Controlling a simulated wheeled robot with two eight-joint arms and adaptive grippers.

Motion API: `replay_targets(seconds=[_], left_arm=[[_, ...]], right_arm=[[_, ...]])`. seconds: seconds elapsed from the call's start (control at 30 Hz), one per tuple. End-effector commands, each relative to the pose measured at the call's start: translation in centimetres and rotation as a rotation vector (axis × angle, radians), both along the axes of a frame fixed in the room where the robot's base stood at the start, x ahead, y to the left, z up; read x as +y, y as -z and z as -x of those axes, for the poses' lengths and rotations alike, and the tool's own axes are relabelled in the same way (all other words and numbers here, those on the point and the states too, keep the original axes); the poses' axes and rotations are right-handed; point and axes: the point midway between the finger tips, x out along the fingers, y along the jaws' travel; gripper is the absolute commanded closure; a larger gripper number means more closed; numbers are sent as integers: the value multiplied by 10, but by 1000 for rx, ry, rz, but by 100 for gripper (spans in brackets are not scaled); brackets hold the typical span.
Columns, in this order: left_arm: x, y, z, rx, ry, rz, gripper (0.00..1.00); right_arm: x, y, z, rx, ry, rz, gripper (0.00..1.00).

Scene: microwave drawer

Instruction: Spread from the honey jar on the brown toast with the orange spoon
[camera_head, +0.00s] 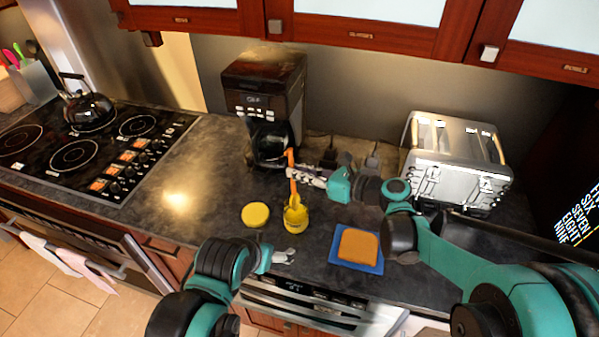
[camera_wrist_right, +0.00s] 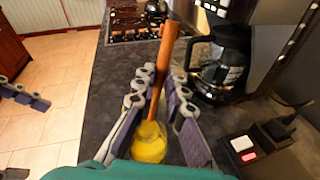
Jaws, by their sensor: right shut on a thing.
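The yellow honey jar (camera_head: 295,220) stands open on the dark counter. My right gripper (camera_head: 293,174) is shut on the orange spoon (camera_head: 292,160), which stands nearly upright with its lower end in or just over the jar's mouth. In the right wrist view the spoon (camera_wrist_right: 166,48) runs between the fingers (camera_wrist_right: 160,80) above the jar (camera_wrist_right: 148,148). The brown toast (camera_head: 358,245) lies on a blue square plate (camera_head: 359,269), to the right of the jar. My left gripper (camera_head: 289,255) is low near the counter's front edge, below the jar; its opening is unclear.
A yellow lid (camera_head: 255,214) lies left of the jar. A coffee maker (camera_head: 262,90) stands behind, and a silver toaster (camera_head: 457,165) stands back right. A stove (camera_head: 85,150) with a kettle (camera_head: 90,110) is at the left. Counter between coffee maker and stove is clear.

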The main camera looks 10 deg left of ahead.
Motion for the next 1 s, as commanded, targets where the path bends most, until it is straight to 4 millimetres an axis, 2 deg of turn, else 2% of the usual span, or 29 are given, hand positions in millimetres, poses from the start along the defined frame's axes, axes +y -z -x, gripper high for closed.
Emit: replay_targets(seconds=[0.1, 0.53, 1.0], left_arm=[[0, -11, 0, 0, 0, 0, 13], [0, -37, 0, 0, 0, 0, 13], [0, -38, 0, 0, 0, 0, 13]], right_arm=[[0, -14, 0, 0, 0, 0, 100], [0, -50, 0, 0, 0, 0, 100], [0, -52, 0, 0, 0, 0, 100]])
